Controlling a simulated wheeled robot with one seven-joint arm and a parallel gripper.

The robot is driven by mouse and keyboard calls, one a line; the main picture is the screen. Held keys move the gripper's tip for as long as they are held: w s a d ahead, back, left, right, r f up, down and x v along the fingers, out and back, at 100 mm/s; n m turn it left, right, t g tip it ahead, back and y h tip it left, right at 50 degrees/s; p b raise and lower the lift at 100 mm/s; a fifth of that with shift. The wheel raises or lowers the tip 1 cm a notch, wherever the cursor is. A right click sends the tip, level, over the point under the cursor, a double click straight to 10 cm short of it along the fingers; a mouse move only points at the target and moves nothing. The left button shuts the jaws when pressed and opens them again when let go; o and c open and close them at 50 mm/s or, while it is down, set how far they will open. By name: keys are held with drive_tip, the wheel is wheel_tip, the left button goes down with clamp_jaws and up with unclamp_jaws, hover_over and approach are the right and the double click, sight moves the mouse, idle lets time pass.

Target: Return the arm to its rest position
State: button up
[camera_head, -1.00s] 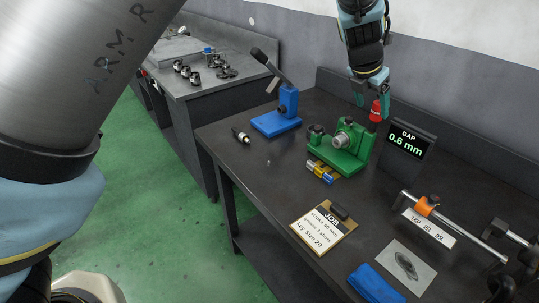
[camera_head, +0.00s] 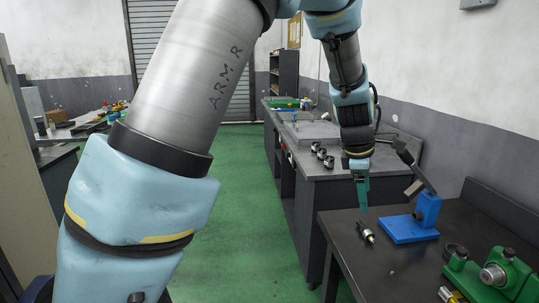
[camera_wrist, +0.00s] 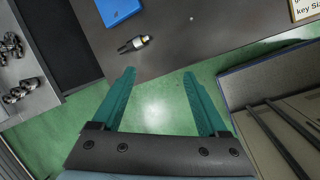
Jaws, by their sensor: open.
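My gripper (camera_head: 362,190) hangs pointing down near the left edge of the dark workbench (camera_head: 345,222) in the head view. In the wrist view my gripper (camera_wrist: 160,85) shows two teal fingers spread apart with nothing between them. Green floor and the bench edge lie beyond the fingertips. My arm rises across the left and top of the head view, bent at the elbow.
A green fixture (camera_head: 497,275) is at right. Another bench (camera_head: 335,172) with dark round parts stands behind. Green floor (camera_head: 237,190) is clear at the middle.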

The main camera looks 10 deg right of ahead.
drive_tip(key=w+a+m+y, duration=0.15)
drive_tip(key=w+a, duration=0.25)
drive_tip(key=a, duration=0.8)
drive_tip(key=s+a+f+m, duration=0.1)
drive_tip(key=s+a+m, duration=0.1)
drive_tip(key=a, duration=0.7)
drive_tip(key=s+a+f+m+y, duration=0.1)
drive_tip(key=a+m, duration=0.4)
drive_tip(key=a, duration=0.5)
drive_tip(key=s+a+f+m+y, duration=0.1)
drive_tip(key=s+a+m, duration=0.2)
drive_tip(key=a, duration=0.6)
drive_tip(key=shift+s+a+f+m+b, duration=0.2)
drive_tip(key=shift+s+a+m+b, duration=0.1)
drive_tip(key=shift+m, duration=0.15)
